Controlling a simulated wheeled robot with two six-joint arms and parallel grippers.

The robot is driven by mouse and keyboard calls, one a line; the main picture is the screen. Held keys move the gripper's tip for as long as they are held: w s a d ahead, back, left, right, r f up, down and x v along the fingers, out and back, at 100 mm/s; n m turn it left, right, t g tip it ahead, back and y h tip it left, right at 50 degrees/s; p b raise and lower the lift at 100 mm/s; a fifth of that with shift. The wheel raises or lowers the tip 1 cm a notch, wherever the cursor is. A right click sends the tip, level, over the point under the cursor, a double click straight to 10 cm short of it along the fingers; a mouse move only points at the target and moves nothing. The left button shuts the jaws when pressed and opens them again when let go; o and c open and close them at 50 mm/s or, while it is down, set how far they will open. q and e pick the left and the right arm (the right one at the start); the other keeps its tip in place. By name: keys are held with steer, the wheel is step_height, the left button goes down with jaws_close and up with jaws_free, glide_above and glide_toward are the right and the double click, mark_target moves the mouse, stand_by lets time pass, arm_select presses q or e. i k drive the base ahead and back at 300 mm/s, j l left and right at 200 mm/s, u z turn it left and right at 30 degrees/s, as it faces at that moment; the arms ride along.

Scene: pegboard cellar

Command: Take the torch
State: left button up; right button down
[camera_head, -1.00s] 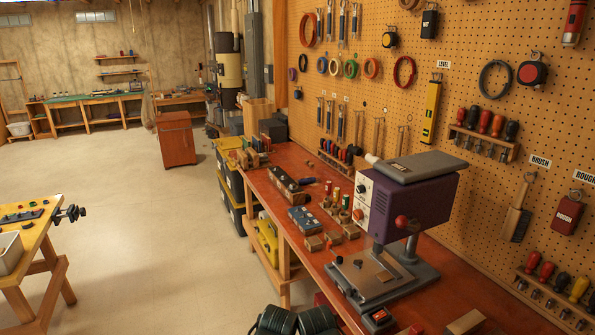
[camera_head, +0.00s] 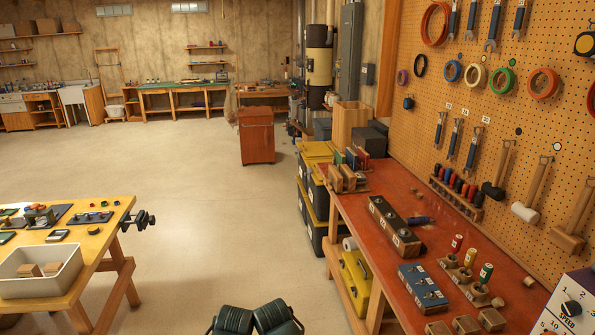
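No torch can be made out for certain in the view now. A small dark blue cylindrical thing (camera_head: 420,220) lies on the red workbench (camera_head: 385,180), and it is too small to tell what it is. Neither of my grippers can be made out. Dark rounded parts show at the bottom edge, probably mine, with no fingers visible.
The red workbench runs along the pegboard (camera_head: 480,90) on the right, with a long block (camera_head: 396,224) and a blue box (camera_head: 422,287) on it. A yellow table (camera_head: 90,258) with a white bin (camera_head: 40,272) stands at left. Open floor (camera_head: 210,200) lies between. A red cabinet (camera_head: 256,140) stands beyond.

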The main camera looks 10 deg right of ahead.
mark_target(423, 219)
steer(key=i+z, duration=0.15)
steer(key=i, duration=0.35)
steer(key=i+j+z, duration=0.15)
steer(key=i, duration=0.35)
steer(key=i+j+z, duration=0.1)
steer(key=i+z, duration=0.15)
steer(key=z, duration=0.2)
steer(key=i+j+z, duration=0.15)
steer(key=z, duration=0.3)
steer(key=i+j+z, duration=0.25)
steer(key=z, duration=0.2)
steer(key=i+j+z, duration=0.1)
steer(key=j+z, duration=0.35)
steer(key=i+j+z, duration=0.1)
steer(key=j+z, duration=0.15)
steer(key=z, duration=0.2)
steer(key=j+z, duration=0.75)
steer(key=z, duration=0.15)
